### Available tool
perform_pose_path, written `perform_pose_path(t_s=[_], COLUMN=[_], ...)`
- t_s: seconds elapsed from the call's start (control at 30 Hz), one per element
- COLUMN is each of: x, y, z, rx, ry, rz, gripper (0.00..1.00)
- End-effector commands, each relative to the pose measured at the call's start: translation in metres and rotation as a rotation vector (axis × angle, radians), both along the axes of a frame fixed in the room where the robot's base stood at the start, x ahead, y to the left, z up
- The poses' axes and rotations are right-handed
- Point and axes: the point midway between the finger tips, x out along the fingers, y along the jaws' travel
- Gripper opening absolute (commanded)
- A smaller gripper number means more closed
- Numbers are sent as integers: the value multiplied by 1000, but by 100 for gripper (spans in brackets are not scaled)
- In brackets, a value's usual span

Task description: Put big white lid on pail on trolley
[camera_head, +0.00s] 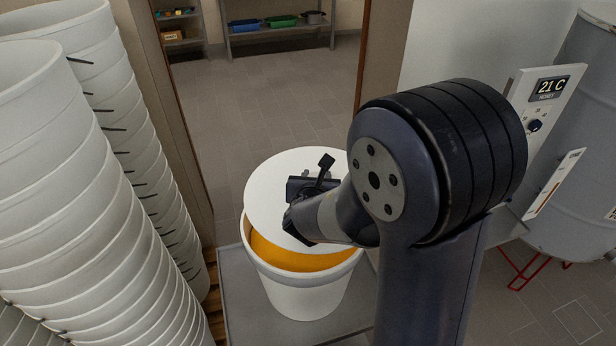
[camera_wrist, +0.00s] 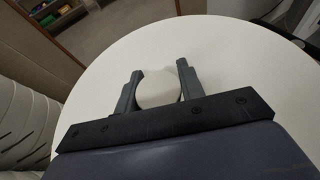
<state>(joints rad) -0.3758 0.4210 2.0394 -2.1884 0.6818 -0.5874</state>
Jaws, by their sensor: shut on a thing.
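The big white lid (camera_head: 270,183) is a flat round disc with a round knob (camera_wrist: 157,82) in its middle. My gripper (camera_wrist: 158,85) is shut on this knob, one finger on each side. In the head view my gripper (camera_head: 311,190) is over the lid, partly hidden by my arm. The white pail (camera_head: 306,299) stands upright on the grey trolley (camera_head: 237,299), with orange-yellow contents showing at its near side. The lid is above the pail and shifted toward its far side, so the near part of the opening is uncovered. I cannot tell whether lid and rim touch.
Tall stacks of white pails (camera_head: 80,190) stand close on the left. A grey drum (camera_head: 580,150) with a temperature panel (camera_head: 543,95) stands on the right. Beyond a doorway are shelves with coloured trays (camera_head: 281,22) and open tiled floor (camera_head: 265,95).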

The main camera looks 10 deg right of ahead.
Motion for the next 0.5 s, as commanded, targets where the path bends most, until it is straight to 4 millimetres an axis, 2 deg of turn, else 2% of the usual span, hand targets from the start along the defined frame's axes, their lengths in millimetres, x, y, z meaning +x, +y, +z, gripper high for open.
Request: perform_pose_path(t_s=[0.03,0.2,0.5], x=[-3,-8,-9], y=[11,26,27], z=[3,4,-9], rx=[3,6,5], ry=[1,12,13], rz=[11,19,19], gripper=[8,8,8])
